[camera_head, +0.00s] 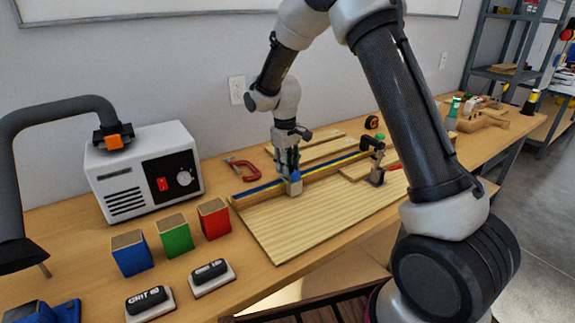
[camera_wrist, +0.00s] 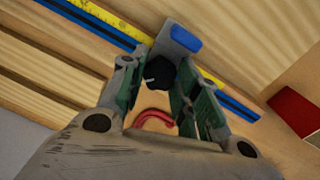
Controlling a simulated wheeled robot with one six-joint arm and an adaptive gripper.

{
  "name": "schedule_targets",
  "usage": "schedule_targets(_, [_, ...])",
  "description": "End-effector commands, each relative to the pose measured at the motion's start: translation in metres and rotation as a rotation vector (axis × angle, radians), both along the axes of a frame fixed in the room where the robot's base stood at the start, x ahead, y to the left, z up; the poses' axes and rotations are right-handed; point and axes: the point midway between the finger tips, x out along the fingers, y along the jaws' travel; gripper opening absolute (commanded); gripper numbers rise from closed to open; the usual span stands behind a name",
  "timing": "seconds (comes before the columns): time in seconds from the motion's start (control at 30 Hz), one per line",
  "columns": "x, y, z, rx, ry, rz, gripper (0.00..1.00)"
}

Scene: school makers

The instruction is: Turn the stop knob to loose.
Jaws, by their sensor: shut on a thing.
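The stop knob (camera_wrist: 159,70) is black and sits between the two green-padded fingers of my gripper (camera_wrist: 160,84) in the wrist view. My gripper (camera_head: 288,160) points down over the fence and is shut on the knob. In the head view the fingers hide the knob. The stop block (camera_head: 294,187) is grey with a blue part and sits on the fence, just below my gripper. Its blue part (camera_wrist: 186,39) also shows in the wrist view. Any loose or tight marking on the knob cannot be made out.
The fence (camera_head: 330,168) carries a yellow tape and blue track, behind a wide wooden board (camera_head: 300,225). A red clamp (camera_head: 241,169) lies behind it. Red, green and blue blocks (camera_head: 175,235) and a white machine (camera_head: 144,170) stand left. A clamp-like fixture (camera_head: 377,174) stands right.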

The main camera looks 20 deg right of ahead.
Motion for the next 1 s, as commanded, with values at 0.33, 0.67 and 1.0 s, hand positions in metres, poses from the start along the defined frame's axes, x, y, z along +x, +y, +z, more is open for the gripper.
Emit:
schedule_targets(0.33, [0.0000,-0.0002,0.0005,0.000,-0.002,0.202,0.08])
schedule_targets(0.67, [0.0000,-0.0003,0.0007,0.000,-0.002,0.271,0.08])
schedule_targets(1.0, [0.0001,-0.0002,0.0007,0.000,-0.002,0.273,0.08])
